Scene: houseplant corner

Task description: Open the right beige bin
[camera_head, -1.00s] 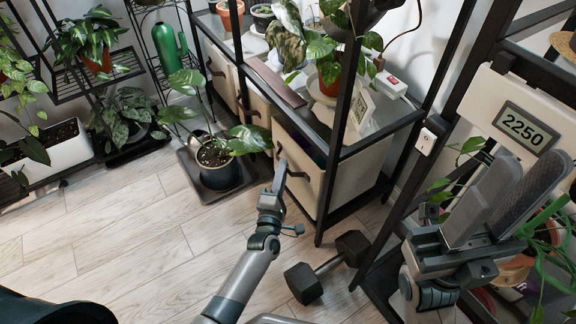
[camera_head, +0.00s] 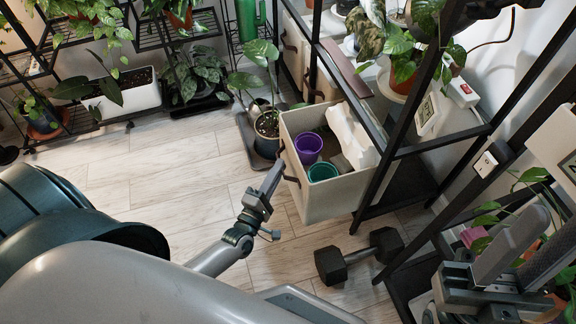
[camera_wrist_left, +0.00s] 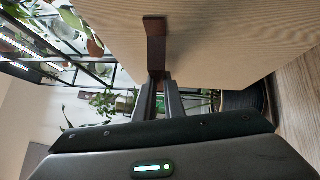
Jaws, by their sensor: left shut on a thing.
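The right beige bin (camera_head: 328,200) stands pulled out from under the shelf, its open top showing. Inside are a purple pot (camera_head: 308,146), a teal pot (camera_head: 322,172) and a crumpled white thing (camera_head: 350,135). My left gripper (camera_head: 273,178) is at the bin's front, shut on its dark brown strap handle. In the left wrist view the handle (camera_wrist_left: 155,48) runs down between the fingers (camera_wrist_left: 160,95), against the beige front (camera_wrist_left: 225,40). The fingers hide part of the handle. My right gripper (camera_head: 530,245) is at the lower right, its fingers apart, away from the bin.
A potted plant (camera_head: 266,125) on a dark mat stands close left of the bin. A dumbbell (camera_head: 358,257) lies on the floor right of my left gripper. Another beige bin (camera_head: 295,55) sits farther left under the shelf. The wooden floor (camera_head: 150,185) at left is clear.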

